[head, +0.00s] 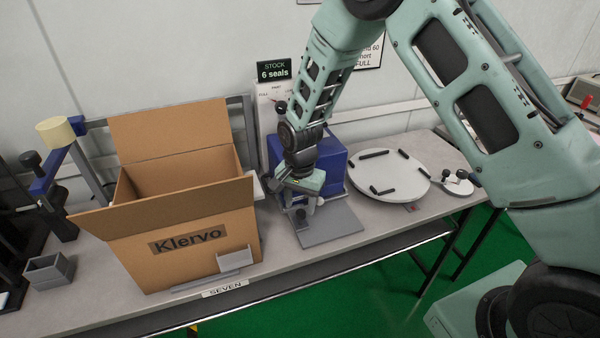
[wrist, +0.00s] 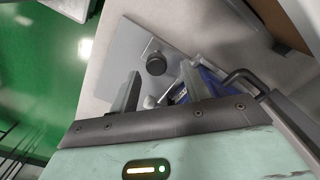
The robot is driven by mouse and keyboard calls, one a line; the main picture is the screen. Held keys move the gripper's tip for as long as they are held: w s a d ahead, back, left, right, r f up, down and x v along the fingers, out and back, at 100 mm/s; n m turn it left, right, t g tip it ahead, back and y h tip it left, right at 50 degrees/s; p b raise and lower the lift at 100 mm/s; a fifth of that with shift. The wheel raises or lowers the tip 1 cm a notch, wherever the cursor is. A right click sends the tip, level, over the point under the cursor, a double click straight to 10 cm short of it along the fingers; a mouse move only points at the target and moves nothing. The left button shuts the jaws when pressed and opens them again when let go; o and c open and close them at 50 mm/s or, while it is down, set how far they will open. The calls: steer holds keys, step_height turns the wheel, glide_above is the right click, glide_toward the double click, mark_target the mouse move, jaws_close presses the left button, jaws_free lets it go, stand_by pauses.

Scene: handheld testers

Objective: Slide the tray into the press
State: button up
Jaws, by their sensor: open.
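A flat grey plate, which looks like the tray (head: 335,228), lies on the bench and sticks out in front of a blue box-shaped unit, apparently the press (head: 333,160). My gripper (head: 303,207) hangs in front of the blue unit, over the plate's rear left part. In the wrist view the tray (wrist: 140,48) lies beyond my gripper (wrist: 160,90), whose two fingers stand apart. A dark round knob (wrist: 155,64) shows just past the fingertips. A bit of the blue unit (wrist: 180,96) shows beside the right finger. The gripper hides where plate and unit meet.
A large open cardboard box (head: 200,235) marked Klervo stands close on the left. A round white turntable (head: 390,178) with black bars is to the right. A small grey bin (head: 50,272) is at far left. The bench front right of the plate is clear.

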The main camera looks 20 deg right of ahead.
step_height(320, 180, up, 16)
steer(key=b, duration=0.1)
steer(key=shift+f, duration=0.15)
stand_by(0.4)
steer(key=s+a+r+n+y, duration=0.1)
steer(key=s+a+r+n, duration=0.15)
steer(key=s, duration=0.35)
steer(key=s+a+r+n, duration=0.1)
steer(key=s+a+n, duration=0.3)
steer(key=s, duration=0.3)
steer(key=s+n, duration=1)
steer(key=s, duration=0.7)
steer(key=shift+d, duration=0.2)
